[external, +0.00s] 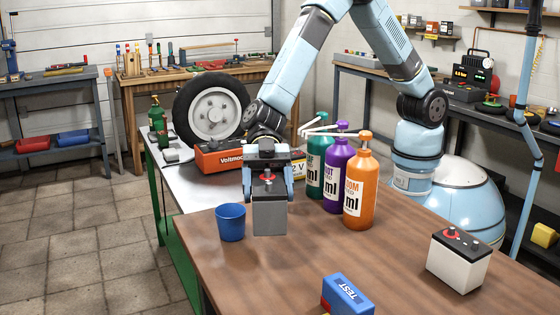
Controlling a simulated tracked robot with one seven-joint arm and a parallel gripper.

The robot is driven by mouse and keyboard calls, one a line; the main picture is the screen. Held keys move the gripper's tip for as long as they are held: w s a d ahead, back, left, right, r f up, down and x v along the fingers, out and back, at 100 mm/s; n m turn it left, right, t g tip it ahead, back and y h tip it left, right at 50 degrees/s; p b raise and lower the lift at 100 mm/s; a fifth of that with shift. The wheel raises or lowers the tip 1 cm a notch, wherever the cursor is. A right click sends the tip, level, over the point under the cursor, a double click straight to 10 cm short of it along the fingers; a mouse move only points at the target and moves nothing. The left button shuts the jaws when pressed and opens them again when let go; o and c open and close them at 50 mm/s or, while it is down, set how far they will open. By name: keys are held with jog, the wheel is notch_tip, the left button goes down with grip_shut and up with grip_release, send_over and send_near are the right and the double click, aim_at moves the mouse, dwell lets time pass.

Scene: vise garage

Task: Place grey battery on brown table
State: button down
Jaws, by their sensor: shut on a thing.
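The grey battery (270,216) is upright, with a darker top and a red terminal, at the far left part of the brown table (330,252). My gripper (269,180) points down and is shut on the grey battery, with a finger on each side of its upper part. The battery's lower edge is at or just above the table top; I cannot tell whether it touches. My arm reaches in from the upper right, behind the battery.
A blue cup (231,222) stands close left of the battery. Green (316,172), purple (338,178) and orange (359,188) bottles stand to its right. A white battery (459,262) and a blue box (347,295) are nearer. An orange Voltmax box (222,157) is behind. The table's middle is clear.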

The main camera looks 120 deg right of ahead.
jog(key=shift+f, duration=4.4)
grip_release()
jog(key=shift+f, duration=0.1)
